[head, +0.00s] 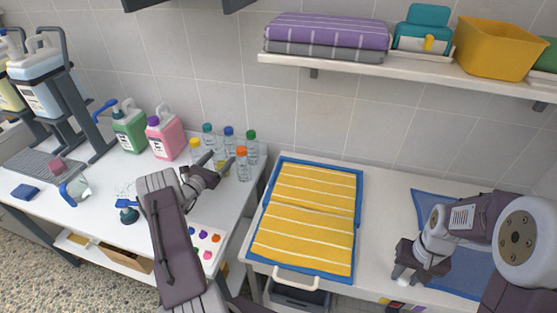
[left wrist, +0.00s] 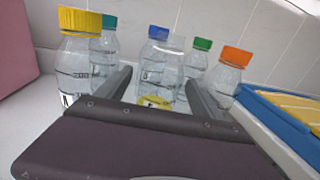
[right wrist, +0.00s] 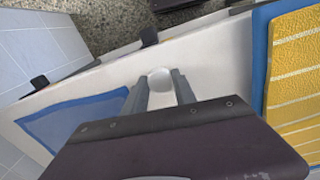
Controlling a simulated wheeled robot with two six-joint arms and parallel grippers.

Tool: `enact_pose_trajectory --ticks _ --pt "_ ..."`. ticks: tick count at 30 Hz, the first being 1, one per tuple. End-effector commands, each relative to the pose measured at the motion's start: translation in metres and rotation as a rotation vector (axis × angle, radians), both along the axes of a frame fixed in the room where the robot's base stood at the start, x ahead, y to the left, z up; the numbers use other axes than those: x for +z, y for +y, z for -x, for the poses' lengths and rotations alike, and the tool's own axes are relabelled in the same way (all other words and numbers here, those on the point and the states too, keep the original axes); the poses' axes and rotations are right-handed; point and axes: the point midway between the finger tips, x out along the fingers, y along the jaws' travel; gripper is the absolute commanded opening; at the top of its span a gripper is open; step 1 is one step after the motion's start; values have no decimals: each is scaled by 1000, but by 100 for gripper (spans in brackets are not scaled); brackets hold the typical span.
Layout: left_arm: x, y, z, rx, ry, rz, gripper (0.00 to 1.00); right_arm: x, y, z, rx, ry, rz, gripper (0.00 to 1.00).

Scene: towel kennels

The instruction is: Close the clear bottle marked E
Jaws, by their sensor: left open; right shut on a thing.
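An open-topped clear bottle (left wrist: 162,72) with a yellow patch low on its front stands between the fingers of my left gripper (left wrist: 158,85) in the left wrist view. I cannot read its letter. My left gripper (head: 212,167) is open, with a finger to each side of this bottle, and in the head view it largely hides the bottle. My right gripper (head: 403,279) is shut on a small white cap (right wrist: 160,80), held over the right-hand table by the front edge.
Clear bottles with yellow (left wrist: 80,20), teal (head: 207,128), blue (head: 228,131), green (head: 251,134) and orange (head: 241,151) caps crowd around the left gripper. Green (head: 130,128) and pink (head: 166,138) jugs stand left. A yellow striped towel (head: 305,215) lies on a blue one.

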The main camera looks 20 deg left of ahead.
Motion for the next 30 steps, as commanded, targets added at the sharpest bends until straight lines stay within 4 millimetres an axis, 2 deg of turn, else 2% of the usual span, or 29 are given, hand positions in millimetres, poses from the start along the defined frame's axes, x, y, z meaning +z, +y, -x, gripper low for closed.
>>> enact_pose_trajectory --ticks 3,12,13,18,21,26,30 --pt "0 0 -8 0 -1 1 76 -4 0 0 0 0 0 0" --pt "1 0 -8 1 0 1 76 -3 0 0 0 0 0 0" --pt "1 0 -8 1 0 1 74 -3 0 0 0 0 0 0" --pt "0 0 -8 1 0 1 26 -3 0 0 0 0 0 0" --pt "1 0 -8 1 -1 1 5 -3 0 0 0 0 0 0" --pt "1 0 -8 1 -1 1 5 -3 0 0 0 0 0 0" --pt "16 0 -8 1 -2 -1 5 -1 0 0 0 0 0 0"
